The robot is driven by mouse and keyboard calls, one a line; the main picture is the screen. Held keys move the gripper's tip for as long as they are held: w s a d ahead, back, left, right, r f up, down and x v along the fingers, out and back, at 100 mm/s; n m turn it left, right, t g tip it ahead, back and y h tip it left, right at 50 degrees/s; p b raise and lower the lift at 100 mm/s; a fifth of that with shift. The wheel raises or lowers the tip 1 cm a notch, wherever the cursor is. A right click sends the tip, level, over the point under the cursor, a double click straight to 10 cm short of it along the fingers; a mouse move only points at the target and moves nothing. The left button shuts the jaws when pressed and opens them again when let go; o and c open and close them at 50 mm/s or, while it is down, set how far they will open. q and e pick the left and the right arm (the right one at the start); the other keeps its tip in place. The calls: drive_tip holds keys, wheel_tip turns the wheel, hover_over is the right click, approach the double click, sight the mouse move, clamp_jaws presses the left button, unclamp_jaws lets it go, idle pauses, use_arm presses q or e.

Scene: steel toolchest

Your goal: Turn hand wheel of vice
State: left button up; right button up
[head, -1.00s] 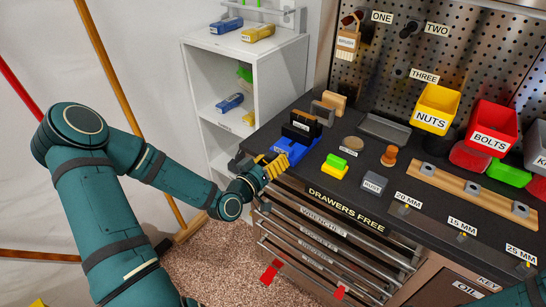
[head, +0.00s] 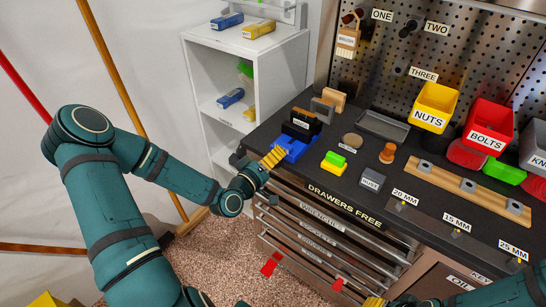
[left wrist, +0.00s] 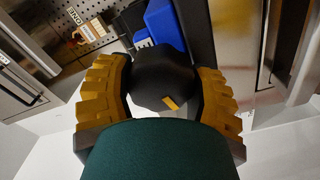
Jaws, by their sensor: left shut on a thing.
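The blue vice (head: 296,146) stands at the left front corner of the black bench top; part of it also shows in the left wrist view (left wrist: 165,25). My left gripper (head: 272,158) is at its near left side. In the left wrist view, the black hand wheel (left wrist: 163,78) sits between the yellow fingers of my left gripper, which is shut on it. A small yellow mark (left wrist: 170,103) shows on the wheel. In the head view the fingers hide the wheel.
A yellow and green block (head: 334,163), a grey block (head: 372,179) and an orange knob (head: 387,153) stand right of the vice. A white shelf (head: 222,90) is behind at left. Drawers (head: 330,240) with handles lie below the bench edge.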

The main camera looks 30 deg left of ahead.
use_arm(q)
drive_tip(key=o, duration=1.2)
drive_tip(key=shift+c, duration=0.2)
drive_tip(key=shift+s, duration=0.15)
drive_tip(key=s, duration=0.7)
drive_tip(key=shift+s+a, duration=0.15)
drive_tip(key=shift+a, duration=0.1)
